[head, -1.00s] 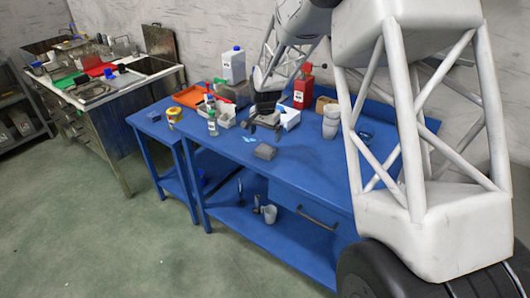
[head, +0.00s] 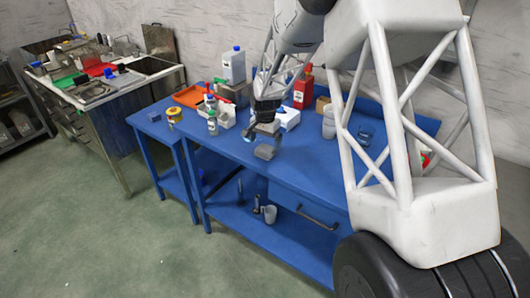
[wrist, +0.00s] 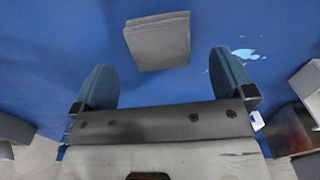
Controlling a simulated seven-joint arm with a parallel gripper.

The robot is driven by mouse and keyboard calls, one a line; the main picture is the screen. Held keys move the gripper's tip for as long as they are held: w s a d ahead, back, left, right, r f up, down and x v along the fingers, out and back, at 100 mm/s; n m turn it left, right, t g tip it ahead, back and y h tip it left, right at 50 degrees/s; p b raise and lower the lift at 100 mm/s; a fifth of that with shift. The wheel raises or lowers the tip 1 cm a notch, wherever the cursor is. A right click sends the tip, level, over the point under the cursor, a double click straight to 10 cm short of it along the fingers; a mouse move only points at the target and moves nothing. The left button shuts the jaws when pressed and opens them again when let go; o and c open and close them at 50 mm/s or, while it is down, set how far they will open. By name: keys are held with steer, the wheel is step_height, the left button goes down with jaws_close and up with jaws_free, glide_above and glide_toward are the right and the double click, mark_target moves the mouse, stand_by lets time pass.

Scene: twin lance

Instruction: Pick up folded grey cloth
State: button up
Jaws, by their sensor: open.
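The folded grey cloth (head: 265,152) lies on the blue workbench, near its front edge. In the wrist view the cloth (wrist: 158,41) is a flat grey block at the top, just beyond the fingertips and centred between them. My gripper (head: 262,132) is above and slightly behind the cloth in the head view. In the wrist view my gripper (wrist: 163,85) has its two blue fingers wide apart, with nothing between them. The gap in height between fingers and cloth is hard to judge.
On the blue workbench (head: 300,170), a white box (head: 289,118), a red bottle (head: 303,90) and white cups (head: 329,122) stand behind and right. A small bottle (head: 212,122) stands left. A pale blue spill (wrist: 246,54) lies beside the cloth. The bench front is mostly clear.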

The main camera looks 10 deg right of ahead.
mark_target(265, 148)
steer(key=shift+f, duration=2.25)
steer(key=c, duration=0.9)
